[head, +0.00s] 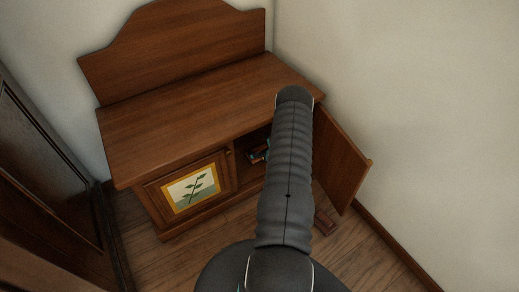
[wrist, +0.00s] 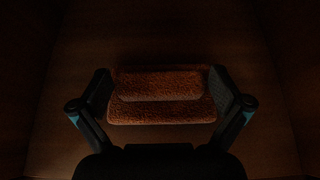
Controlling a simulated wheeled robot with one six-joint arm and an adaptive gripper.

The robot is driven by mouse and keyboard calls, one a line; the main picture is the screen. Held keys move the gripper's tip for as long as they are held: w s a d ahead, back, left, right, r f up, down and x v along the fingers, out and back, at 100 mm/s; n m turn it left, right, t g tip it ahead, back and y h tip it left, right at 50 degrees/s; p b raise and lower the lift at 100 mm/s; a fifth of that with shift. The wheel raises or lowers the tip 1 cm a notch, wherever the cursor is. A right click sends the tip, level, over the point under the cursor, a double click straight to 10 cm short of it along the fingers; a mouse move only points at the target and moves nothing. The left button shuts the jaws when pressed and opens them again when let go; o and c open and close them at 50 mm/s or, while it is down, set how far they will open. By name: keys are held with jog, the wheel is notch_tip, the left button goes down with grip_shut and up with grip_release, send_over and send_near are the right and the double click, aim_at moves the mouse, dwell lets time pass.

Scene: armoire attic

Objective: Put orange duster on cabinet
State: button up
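The orange duster (wrist: 162,102) is a fuzzy, brownish-orange block in the dim wrist view, centred between the fingers of my gripper (wrist: 161,90). The fingers are spread wide at its left and right ends, very close to it; whether they touch it is hard to see in the dark. The duster appears to be inside the dark compartment. In the head view the wooden cabinet (head: 190,108) has a flat, bare top. My arm crosses over its right part and hides most of the opening.
The cabinet's right door (head: 342,160) stands open beside my arm. The left door (head: 190,188), with a leaf picture, is shut. A raised back panel (head: 180,45) rises behind the top. Walls are close behind and to the right. A dark wooden piece (head: 45,190) stands at left.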

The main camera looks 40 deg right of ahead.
jog(key=shift+r, duration=0.1)
jog(key=shift+s+r, duration=0.1)
jog(key=shift+r, duration=0.05)
jog(key=v, duration=1.1)
jog(key=shift+s+p, duration=0.3)
jog(key=shift+p, duration=0.05)
jog(key=shift+a+r, duration=0.1)
dwell(0.5)
